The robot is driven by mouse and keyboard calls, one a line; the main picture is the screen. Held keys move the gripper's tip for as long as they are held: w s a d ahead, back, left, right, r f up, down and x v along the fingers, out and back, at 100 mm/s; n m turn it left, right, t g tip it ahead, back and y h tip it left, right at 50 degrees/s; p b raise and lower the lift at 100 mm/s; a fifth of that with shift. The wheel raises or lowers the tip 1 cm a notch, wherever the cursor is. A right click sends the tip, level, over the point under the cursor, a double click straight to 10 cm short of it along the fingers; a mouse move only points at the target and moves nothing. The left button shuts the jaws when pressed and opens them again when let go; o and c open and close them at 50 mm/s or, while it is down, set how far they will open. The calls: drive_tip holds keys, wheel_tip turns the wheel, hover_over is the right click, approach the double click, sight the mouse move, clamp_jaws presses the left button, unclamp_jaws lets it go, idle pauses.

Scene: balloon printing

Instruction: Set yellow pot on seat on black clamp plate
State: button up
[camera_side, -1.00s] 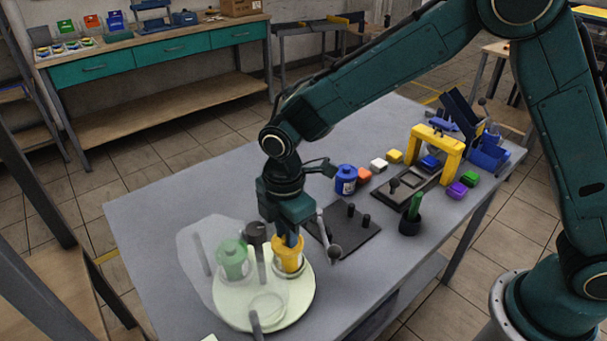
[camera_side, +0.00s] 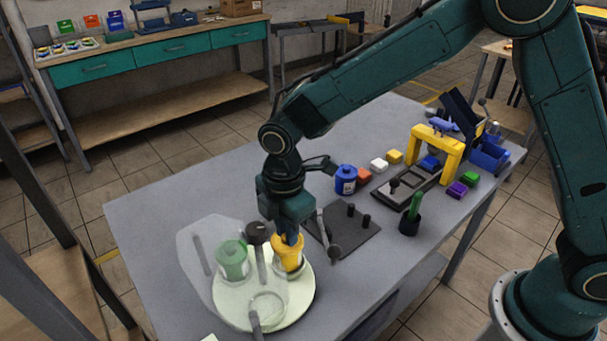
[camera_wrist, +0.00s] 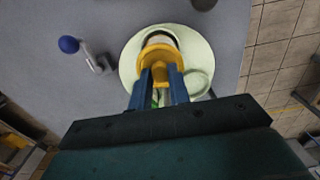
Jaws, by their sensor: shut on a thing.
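The yellow pot (camera_side: 288,254) is over the right side of a round pale green tray (camera_side: 290,316). My gripper (camera_side: 290,238) points down and is shut on the pot's upper part. In the wrist view, the blue fingers of my gripper (camera_wrist: 163,82) hold the yellow pot (camera_wrist: 160,53) above the tray (camera_wrist: 130,58). Whether the pot's base touches the tray is hard to tell. A flat black plate (camera_side: 352,241) with two short black pegs lies to the right of the tray, probably the clamp plate. Its left part is hidden behind my gripper, and no seat is clearly visible.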

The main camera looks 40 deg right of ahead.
drive_tip(key=shift+r, duration=0.25)
drive_tip(key=shift+r, duration=2.9)
drive_tip(key=shift+d, duration=0.1)
drive_tip(key=d, duration=1.7)
drive_tip(key=shift+d, duration=0.4)
drive_tip(key=shift+f, duration=0.1)
idle(0.5)
wheel_tip(320, 180, down, 6)
drive_tip(key=shift+f, duration=0.2)
idle(1.1)
idle(0.5)
